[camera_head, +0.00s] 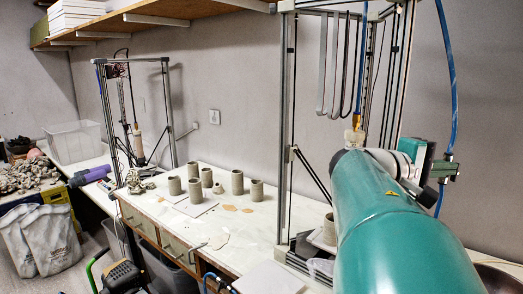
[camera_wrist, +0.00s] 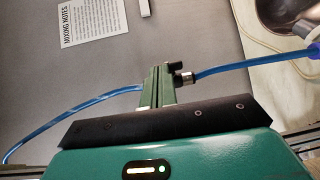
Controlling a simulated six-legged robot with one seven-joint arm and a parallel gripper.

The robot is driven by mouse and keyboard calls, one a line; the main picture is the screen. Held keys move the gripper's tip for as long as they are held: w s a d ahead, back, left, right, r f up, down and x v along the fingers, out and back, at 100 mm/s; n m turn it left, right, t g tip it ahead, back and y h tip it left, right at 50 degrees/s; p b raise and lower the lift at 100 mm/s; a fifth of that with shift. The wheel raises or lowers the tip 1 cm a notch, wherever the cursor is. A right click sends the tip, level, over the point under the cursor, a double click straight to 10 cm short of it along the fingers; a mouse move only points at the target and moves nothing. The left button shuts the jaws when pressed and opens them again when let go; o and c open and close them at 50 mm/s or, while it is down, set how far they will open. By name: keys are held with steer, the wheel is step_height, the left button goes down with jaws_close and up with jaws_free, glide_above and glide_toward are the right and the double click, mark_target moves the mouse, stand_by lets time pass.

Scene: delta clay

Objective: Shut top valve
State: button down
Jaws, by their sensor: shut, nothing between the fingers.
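In the wrist view, my gripper (camera_wrist: 160,86) has its green fingers together at the blue hose (camera_wrist: 228,67). A valve (camera_wrist: 182,76) with a small black knob and a metal fitting sits just right of the fingertips, close to or touching them. No clear gap shows between the fingers. In the head view, my gripper (camera_head: 446,171) is at the right, beside the hanging blue hose (camera_head: 449,80). The valve is too small and covered there to make out, and its handle position cannot be told.
A printed sheet (camera_wrist: 93,20) is on the grey wall in the wrist view, with a metal basin (camera_wrist: 288,38) at upper right. In the head view, a metal printer frame (camera_head: 288,110) stands left of my arm. Several clay cups (camera_head: 237,182) stand on the bench (camera_head: 235,255).

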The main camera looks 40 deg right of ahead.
steer(key=shift+s, duration=0.1)
stand_by(0.5)
steer(key=shift+r, duration=0.15)
steer(key=shift+d+r+t+y, duration=0.2)
steer(key=shift+t+y, duration=0.4)
steer(key=shift+y, duration=0.3)
